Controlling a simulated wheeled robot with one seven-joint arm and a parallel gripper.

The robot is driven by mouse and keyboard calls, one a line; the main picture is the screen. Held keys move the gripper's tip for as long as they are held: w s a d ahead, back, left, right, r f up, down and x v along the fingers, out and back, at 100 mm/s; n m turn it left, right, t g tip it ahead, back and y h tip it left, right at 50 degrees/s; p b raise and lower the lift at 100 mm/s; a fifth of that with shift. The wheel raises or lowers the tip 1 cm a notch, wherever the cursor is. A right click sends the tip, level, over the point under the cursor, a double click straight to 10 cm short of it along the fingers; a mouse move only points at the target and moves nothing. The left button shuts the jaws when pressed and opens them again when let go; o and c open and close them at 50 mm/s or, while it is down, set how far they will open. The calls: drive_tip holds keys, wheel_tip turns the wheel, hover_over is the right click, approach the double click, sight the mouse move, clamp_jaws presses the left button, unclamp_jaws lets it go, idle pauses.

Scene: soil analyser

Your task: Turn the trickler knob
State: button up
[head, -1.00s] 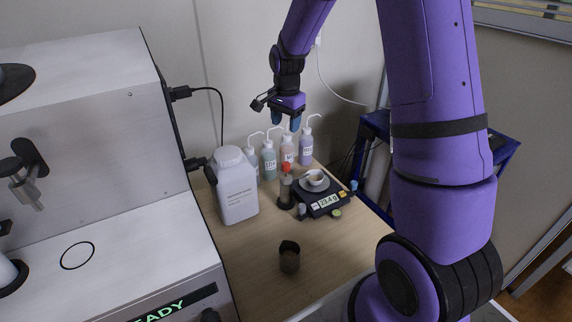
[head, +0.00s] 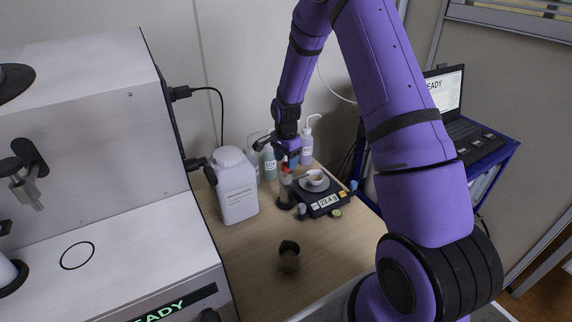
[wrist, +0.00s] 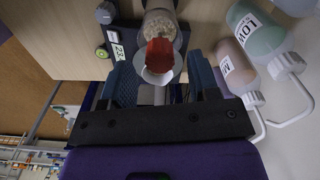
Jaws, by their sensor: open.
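The trickler is a clear upright tube on a dark base (head: 286,197) beside the scale, with a red knob on top. In the wrist view the red knob (wrist: 160,55) sits in line with the gap between the fingers, just beyond their tips; I see no contact. The tube with pale grains (wrist: 160,23) shows behind it. My gripper (head: 283,162) is above the trickler, pointing down. Its blue fingers (wrist: 161,85) are open, one on each side of the knob's line, with nothing held. In the head view the gripper partly hides the knob.
The black scale (head: 321,205) with a white dish (head: 314,179) stands right of the trickler. A white jug (head: 236,188) is at left, and wash bottles (head: 268,163) stand close behind. A dark cup (head: 289,257) is in front.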

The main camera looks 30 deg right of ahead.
sight(286, 172)
drive_tip(key=shift+f, duration=1.1)
drive_tip(key=c, duration=0.9)
drive_tip(key=shift+c, duration=0.2)
drive_tip(key=shift+n, duration=0.3)
drive_tip(key=n, duration=0.4)
drive_tip(key=shift+n, duration=0.4)
drive_tip(key=n, duration=1)
drive_tip(key=shift+n, duration=0.4)
drive_tip(key=n, duration=0.5)
